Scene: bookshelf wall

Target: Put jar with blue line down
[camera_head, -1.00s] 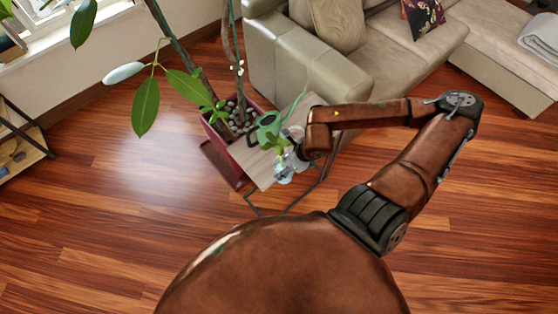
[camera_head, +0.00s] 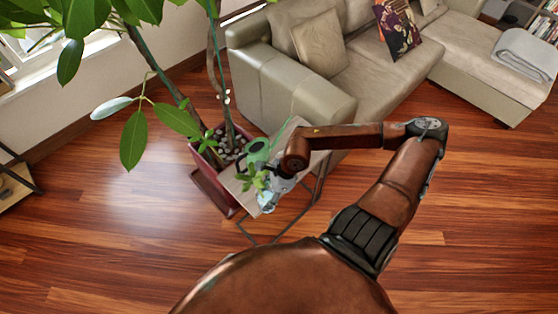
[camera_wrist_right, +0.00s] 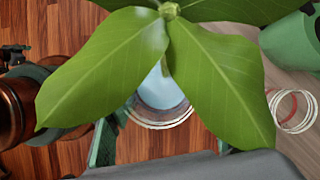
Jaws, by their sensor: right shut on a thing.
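My right gripper (camera_head: 277,180) is at the near edge of a small wooden side table (camera_head: 229,181) in the head view. It is shut on a clear glass jar (camera_head: 266,201) holding a green leafy cutting (camera_head: 250,178). In the right wrist view, the cutting's large leaves (camera_wrist_right: 215,75) cover much of the picture, and the bluish jar (camera_wrist_right: 162,98) shows behind them with pale rings. I cannot make out a blue line. Whether the jar touches the table is unclear.
A green watering can (camera_head: 258,150) stands on the table; it also shows in the right wrist view (camera_wrist_right: 290,42). Red and white rings (camera_wrist_right: 291,110) show near it. A red planter (camera_head: 207,184) with a tall plant is left, a beige sofa (camera_head: 290,85) behind. Floor is open in front.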

